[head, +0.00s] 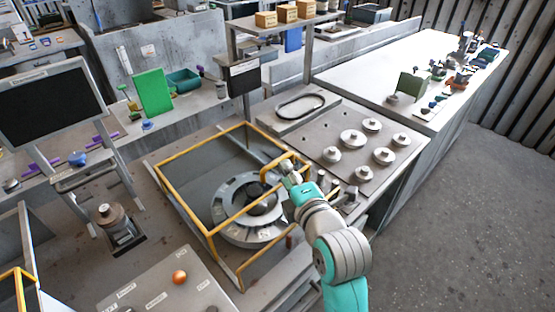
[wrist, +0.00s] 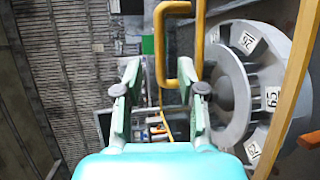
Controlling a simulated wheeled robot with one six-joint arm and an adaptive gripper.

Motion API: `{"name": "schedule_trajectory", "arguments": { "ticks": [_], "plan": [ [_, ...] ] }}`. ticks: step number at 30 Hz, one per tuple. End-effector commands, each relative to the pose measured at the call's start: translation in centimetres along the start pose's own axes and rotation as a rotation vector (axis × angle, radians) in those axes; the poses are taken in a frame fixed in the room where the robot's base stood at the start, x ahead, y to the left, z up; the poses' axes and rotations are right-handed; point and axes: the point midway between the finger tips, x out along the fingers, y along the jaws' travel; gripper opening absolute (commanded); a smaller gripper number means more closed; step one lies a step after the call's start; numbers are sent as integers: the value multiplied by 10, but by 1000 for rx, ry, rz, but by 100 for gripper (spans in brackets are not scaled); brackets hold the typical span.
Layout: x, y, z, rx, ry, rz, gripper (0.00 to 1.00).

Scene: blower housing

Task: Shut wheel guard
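The wheel guard (head: 181,200) is a yellow-edged frame around and above the grey numbered wheel (head: 228,207) in the head view. I cannot tell how far its door stands open. A yellow looped handle (head: 266,176) is on the guard's right side. It also shows in the wrist view (wrist: 160,45), beside a yellow bar. My gripper (head: 284,170) is at this handle. In the wrist view, the fingers of my gripper (wrist: 163,80) are apart, with the handle ahead of and between them. Contact cannot be seen. The wheel (wrist: 262,88) lies to the right there.
A plate with several round metal knobs (head: 352,139) lies right of the guard. A control panel with an orange button (head: 179,277) is in front. A monitor (head: 45,103) stands at the left. A long white bench (head: 375,66) is at the back right, with open floor (head: 470,200) beside it.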

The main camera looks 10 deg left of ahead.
Motion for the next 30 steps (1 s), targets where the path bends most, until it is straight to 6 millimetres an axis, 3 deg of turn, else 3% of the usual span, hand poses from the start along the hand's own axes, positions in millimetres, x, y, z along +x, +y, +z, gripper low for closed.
{"name": "schedule_trajectory", "arguments": {
  "ticks": [6,12,24,25,29,30],
  "plan": [
    [39,0,-1,0,2,-1,39],
    [61,0,-1,1,1,-1,39],
    [69,0,0,1,1,0,39],
    [69,0,0,1,1,0,37],
    [68,0,0,1,1,0,4],
    [68,0,0,1,1,0,0]
  ]
}}
